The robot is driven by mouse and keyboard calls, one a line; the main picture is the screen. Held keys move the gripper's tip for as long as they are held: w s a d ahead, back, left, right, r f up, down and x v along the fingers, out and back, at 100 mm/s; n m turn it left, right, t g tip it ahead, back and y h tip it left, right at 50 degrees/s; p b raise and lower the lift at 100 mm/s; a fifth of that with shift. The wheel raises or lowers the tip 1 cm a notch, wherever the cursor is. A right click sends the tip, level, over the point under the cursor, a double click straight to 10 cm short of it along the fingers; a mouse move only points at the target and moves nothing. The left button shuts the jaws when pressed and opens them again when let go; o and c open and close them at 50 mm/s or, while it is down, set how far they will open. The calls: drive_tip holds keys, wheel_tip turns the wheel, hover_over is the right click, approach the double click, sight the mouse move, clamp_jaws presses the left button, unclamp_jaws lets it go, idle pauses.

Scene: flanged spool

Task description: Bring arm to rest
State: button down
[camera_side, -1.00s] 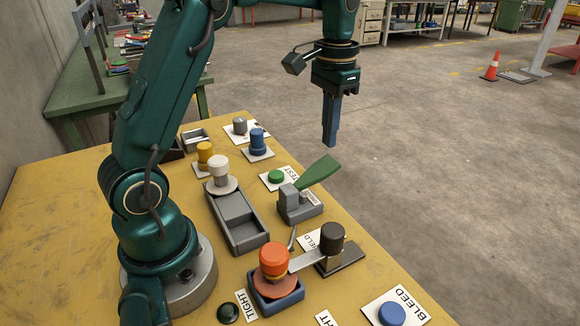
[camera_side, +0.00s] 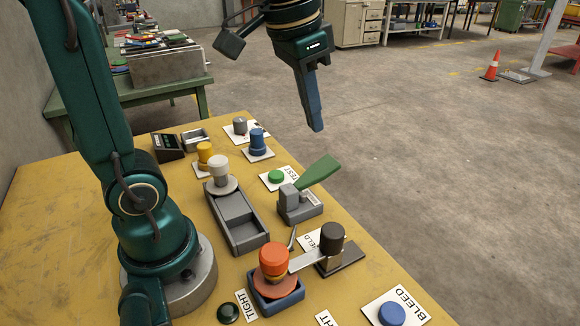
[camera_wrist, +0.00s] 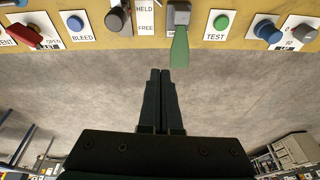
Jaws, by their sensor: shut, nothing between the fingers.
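My gripper (camera_side: 317,129) hangs in the air above and beyond the far right edge of the yellow table, shut with nothing in it. In the wrist view my gripper (camera_wrist: 160,72) shows two dark fingers pressed together over bare floor. The orange-topped spool (camera_side: 274,261) stands in a blue tray (camera_side: 277,305) at the front of the table. A white-topped spool (camera_side: 218,168) stands at the far end of a grey tray (camera_side: 245,243). Both are well apart from my gripper.
A green lever (camera_side: 320,172) rises from a grey block near the table's far edge. A dark-topped post (camera_side: 332,238) with an arm reaches toward the orange spool. Buttons, including a blue one (camera_side: 392,314), line the yellow table (camera_side: 50,250). Open floor surrounds my gripper.

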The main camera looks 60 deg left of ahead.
drive_tip(key=s+d+f+n+t, duration=0.1)
drive_tip(key=s+d+f+t, duration=0.1)
drive_tip(key=s+f, duration=0.4)
drive_tip(key=shift+s+d, duration=0.25)
drive_tip(key=shift+s, duration=1.3)
